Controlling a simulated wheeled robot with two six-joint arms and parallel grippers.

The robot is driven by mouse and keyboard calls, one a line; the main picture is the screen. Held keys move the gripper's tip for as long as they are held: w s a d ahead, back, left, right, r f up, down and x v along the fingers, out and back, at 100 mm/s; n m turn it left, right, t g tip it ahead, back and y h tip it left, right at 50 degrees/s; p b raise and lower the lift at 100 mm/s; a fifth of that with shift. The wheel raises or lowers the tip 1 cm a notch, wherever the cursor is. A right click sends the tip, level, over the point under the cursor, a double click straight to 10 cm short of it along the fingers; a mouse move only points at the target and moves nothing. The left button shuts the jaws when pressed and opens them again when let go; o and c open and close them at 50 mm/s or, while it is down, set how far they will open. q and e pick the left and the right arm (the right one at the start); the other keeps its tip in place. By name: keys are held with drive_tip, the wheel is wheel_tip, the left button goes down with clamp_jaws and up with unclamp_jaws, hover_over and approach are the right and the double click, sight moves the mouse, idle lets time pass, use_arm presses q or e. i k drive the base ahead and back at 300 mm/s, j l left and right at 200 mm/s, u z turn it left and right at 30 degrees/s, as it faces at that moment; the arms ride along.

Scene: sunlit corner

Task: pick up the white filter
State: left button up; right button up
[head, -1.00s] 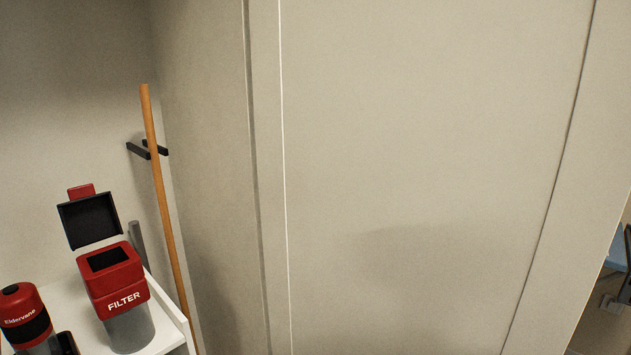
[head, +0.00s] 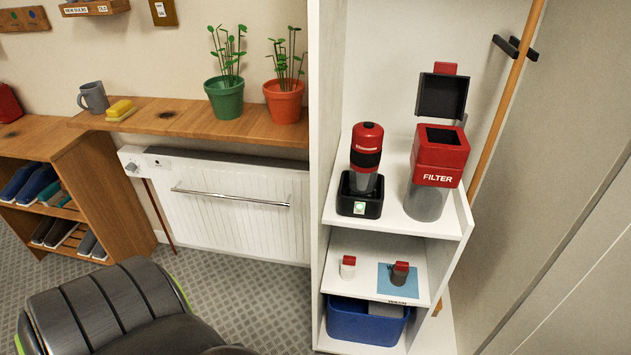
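A small white filter with a red top (head: 348,267) stands on the middle shelf (head: 360,246) of the white cabinet, toward the left in the head view. To its right, a similar dark grey filter with a red top (head: 399,274) sits on a blue mat (head: 386,284). Above them, on the upper shelf, stands a red and grey container marked FILTER (head: 438,165), with its black lid (head: 442,95) open. Neither of my grippers is in view.
A red and black handheld device (head: 367,150) stands in a black dock (head: 361,203) on the upper shelf. A blue bin (head: 362,322) is below. A wooden pole (head: 503,100) leans right of the cabinet. A radiator (head: 232,198) and shoe shelf (head: 95,195) lie left.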

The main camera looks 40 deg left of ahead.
sight(348, 271)
drive_tip(key=u, duration=1.1)
